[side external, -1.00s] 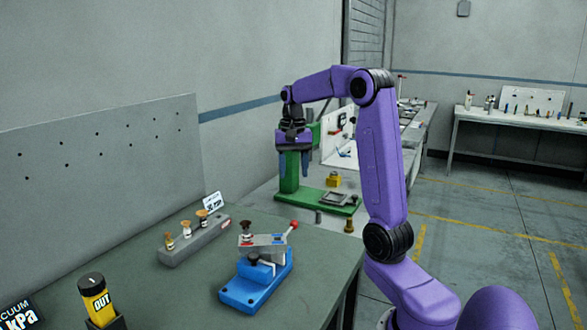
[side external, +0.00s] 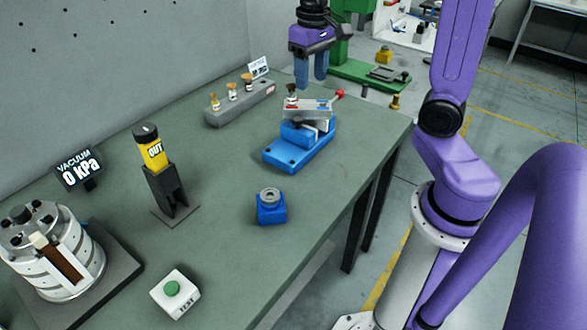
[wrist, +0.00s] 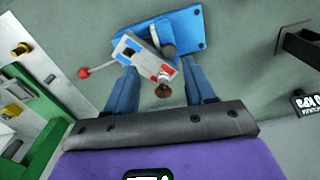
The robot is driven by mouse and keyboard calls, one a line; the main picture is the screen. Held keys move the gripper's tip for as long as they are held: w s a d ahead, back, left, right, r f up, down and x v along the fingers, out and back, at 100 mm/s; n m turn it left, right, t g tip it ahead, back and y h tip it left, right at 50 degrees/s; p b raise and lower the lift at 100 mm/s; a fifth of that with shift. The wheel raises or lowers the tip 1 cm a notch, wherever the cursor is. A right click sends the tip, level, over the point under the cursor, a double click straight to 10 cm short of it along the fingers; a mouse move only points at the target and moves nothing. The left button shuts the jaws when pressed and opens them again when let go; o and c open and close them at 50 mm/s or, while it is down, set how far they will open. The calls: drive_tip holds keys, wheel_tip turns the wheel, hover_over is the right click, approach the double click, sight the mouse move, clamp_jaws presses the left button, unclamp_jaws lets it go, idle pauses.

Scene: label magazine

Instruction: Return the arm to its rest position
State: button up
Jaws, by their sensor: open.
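My gripper (side external: 311,80) hangs fingers down above the blue clamp fixture (side external: 290,155), open and empty, with a visible gap below the fingertips. The fixture carries a grey block with red and blue marks (side external: 308,107), and a brown-topped vial (side external: 291,98) stands on it. A red-knobbed lever (side external: 339,95) sticks out at its right. In the wrist view, my two blue fingers (wrist: 162,85) are spread, and the brown top (wrist: 163,91) shows between them, below. The arm rises from its base at the right of the side view.
A grey rack (side external: 240,103) holds several vials. A yellow OUT canister (side external: 152,150) on a black stand, a small blue block (side external: 270,207), a TEST button box (side external: 174,295), a metal drum (side external: 50,270) and a vacuum display (side external: 80,168) share the green table (side external: 225,225). A green press (side external: 350,72) stands behind.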

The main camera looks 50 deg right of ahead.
drive_tip(key=s+a+f+n, duration=0.2)
drive_tip(key=s+a+n, duration=0.3)
drive_tip(key=s, duration=0.5)
drive_tip(key=s+a+f+n, duration=0.3)
drive_tip(key=s+a+n, duration=0.2)
drive_tip(key=s+n, duration=0.4)
drive_tip(key=shift+s+a+f, duration=0.35)
drive_tip(key=shift+s+a, duration=0.05)
drive_tip(key=shift+s, duration=0.5)
